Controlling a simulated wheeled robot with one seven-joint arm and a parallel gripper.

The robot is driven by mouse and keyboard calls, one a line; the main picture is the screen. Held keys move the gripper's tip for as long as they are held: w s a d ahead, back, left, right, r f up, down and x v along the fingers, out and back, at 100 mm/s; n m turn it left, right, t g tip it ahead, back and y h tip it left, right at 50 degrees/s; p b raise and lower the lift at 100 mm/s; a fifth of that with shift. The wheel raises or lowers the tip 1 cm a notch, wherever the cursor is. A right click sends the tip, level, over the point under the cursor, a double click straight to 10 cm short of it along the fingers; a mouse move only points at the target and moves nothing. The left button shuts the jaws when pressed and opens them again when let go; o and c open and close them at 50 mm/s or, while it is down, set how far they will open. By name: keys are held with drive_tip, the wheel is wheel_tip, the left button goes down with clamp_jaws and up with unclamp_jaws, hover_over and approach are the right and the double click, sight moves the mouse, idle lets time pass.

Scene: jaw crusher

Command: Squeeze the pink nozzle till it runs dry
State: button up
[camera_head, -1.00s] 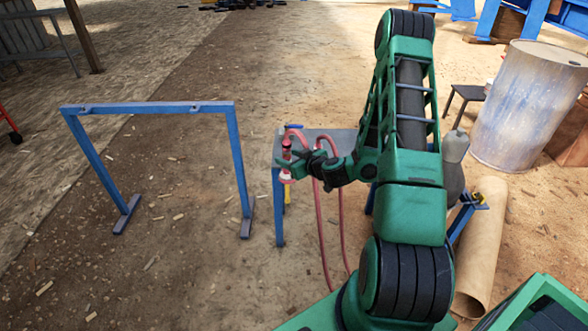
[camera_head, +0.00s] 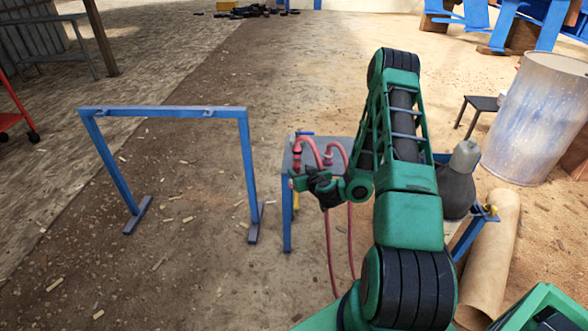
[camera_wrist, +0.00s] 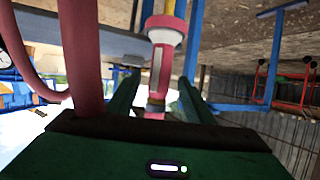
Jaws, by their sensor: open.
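The pink nozzle (camera_head: 297,157) hangs upright at the left edge of a small grey-topped table (camera_head: 318,145), with a pink hose (camera_head: 331,240) looping from it. My gripper (camera_head: 297,182) is at the nozzle's lower part, by the table's left edge. In the wrist view the nozzle (camera_wrist: 162,62), with a pale-rimmed end, shows between and beyond the two green fingers of my gripper (camera_wrist: 158,92). The fingers stand apart with gaps on both sides of it. Whether the nozzle is fully within the jaws is hard to tell. No liquid is visible.
A blue frame (camera_head: 165,112) stands left of the table. A dark bottle-shaped vessel (camera_head: 457,180), a tan tube (camera_head: 490,250), a stool (camera_head: 482,104) and a pale drum (camera_head: 533,118) are at the right. A hose loop (camera_wrist: 80,55) passes close to my gripper at left.

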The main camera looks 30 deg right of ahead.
drive_tip(key=shift+x, duration=3.85)
drive_tip(key=shift+f, duration=0.1)
drive_tip(key=shift+c, duration=0.3)
clamp_jaws()
drive_tip(key=shift+o, duration=0.3)
unclamp_jaws()
drive_tip(key=shift+s, duration=0.1)
drive_tip(key=shift+v, duration=3.5)
